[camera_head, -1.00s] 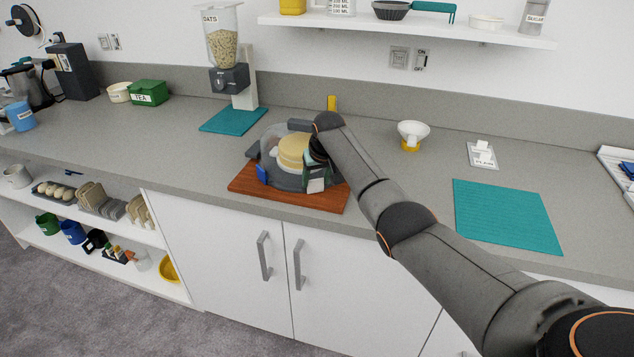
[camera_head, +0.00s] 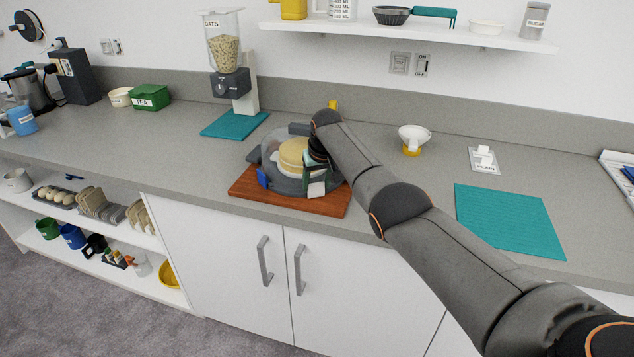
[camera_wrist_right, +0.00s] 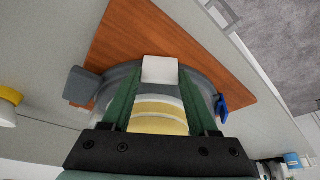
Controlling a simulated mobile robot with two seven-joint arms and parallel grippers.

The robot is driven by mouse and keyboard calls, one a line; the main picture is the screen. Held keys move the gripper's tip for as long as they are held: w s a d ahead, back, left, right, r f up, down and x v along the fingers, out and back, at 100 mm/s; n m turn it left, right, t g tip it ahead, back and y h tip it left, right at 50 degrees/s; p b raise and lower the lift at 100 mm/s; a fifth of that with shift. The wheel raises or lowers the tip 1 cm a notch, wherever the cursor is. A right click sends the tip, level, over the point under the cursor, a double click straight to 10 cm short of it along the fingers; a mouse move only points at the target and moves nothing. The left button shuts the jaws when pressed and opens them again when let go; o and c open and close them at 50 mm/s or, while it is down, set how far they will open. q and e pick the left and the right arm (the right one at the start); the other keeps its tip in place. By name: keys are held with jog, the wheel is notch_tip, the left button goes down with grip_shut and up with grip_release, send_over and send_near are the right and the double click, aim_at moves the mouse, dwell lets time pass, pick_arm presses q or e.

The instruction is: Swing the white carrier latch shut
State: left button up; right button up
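The round cake carrier has a clear dome (camera_head: 275,153) over a yellow cake (camera_head: 293,153), with a grey base. The white latch (camera_wrist_right: 160,70) sticks out from the carrier's rim in the wrist view and shows partly in the head view (camera_head: 317,188). My right gripper (camera_wrist_right: 160,68) has its green fingers apart, one on each side of the white latch. I cannot tell whether they touch it. A blue latch (camera_wrist_right: 221,105) and a grey latch (camera_wrist_right: 80,87) are on the rim to either side. My left gripper is not in view.
The carrier stands on a wooden board (camera_head: 240,187) near the counter's front edge. A white-and-yellow funnel-like cup (camera_head: 413,137), a switch plate (camera_head: 484,160) and a teal mat (camera_head: 510,222) lie to the right. The oats dispenser (camera_head: 231,82) stands behind left.

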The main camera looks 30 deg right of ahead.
jog(key=o, duration=0.4)
jog(key=shift+o, duration=0.2)
jog(key=shift+r, duration=0.1)
jog(key=shift+s+r+p, duration=0.15)
jog(key=shift+r+p, duration=0.2)
jog(key=shift+r, duration=0.15)
jog(key=v, duration=1.1)
jog(key=shift+s, duration=0.1)
